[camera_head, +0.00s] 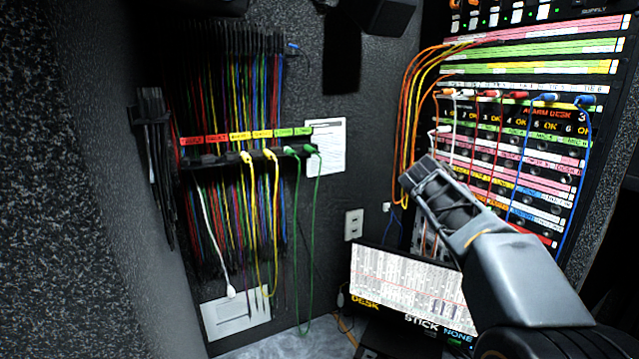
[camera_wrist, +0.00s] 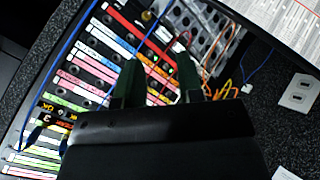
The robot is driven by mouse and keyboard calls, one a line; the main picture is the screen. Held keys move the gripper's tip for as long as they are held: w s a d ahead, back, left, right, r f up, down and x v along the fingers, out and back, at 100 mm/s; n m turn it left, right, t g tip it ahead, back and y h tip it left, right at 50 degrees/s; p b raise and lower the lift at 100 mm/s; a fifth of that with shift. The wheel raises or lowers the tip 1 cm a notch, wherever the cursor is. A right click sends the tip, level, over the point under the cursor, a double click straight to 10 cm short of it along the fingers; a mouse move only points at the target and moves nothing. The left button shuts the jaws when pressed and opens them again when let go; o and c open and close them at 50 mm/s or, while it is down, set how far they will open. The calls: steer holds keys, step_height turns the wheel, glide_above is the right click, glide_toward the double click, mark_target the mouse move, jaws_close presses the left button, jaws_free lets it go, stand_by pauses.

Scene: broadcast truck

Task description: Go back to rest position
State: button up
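My gripper (camera_head: 418,182) is raised in front of the patch panel (camera_head: 540,175) at the right of the head view, pointing up and to the left. In the wrist view its two dark green fingers (camera_wrist: 158,76) stand apart, with the panel behind showing through the gap. I see nothing held between them. My arm reaches in from the lower right and hides the lower part of the panel and part of the monitor (camera_head: 400,275).
Colored cables hang on a wall rack (camera_head: 225,155) at the left, with yellow and green leads looping down. Orange, red, white and blue cords are plugged into the panel. A white outlet plate (camera_head: 354,224) and a paper sheet (camera_head: 327,148) are on the back wall.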

steer(key=s+a+f+n+y, duration=0.1)
steer(key=s+a+f+y, duration=0.3)
steer(key=s+a+f, duration=0.3)
steer(key=s+a+f+n+t+y, duration=0.1)
steer(key=s+a+f+y, duration=0.4)
steer(key=s+f, duration=0.5)
steer(key=s+a, duration=0.2)
steer(key=s, duration=0.2)
steer(key=shift+a, duration=0.35)
steer(key=shift+s+d, duration=0.1)
steer(key=shift+d, duration=0.1)
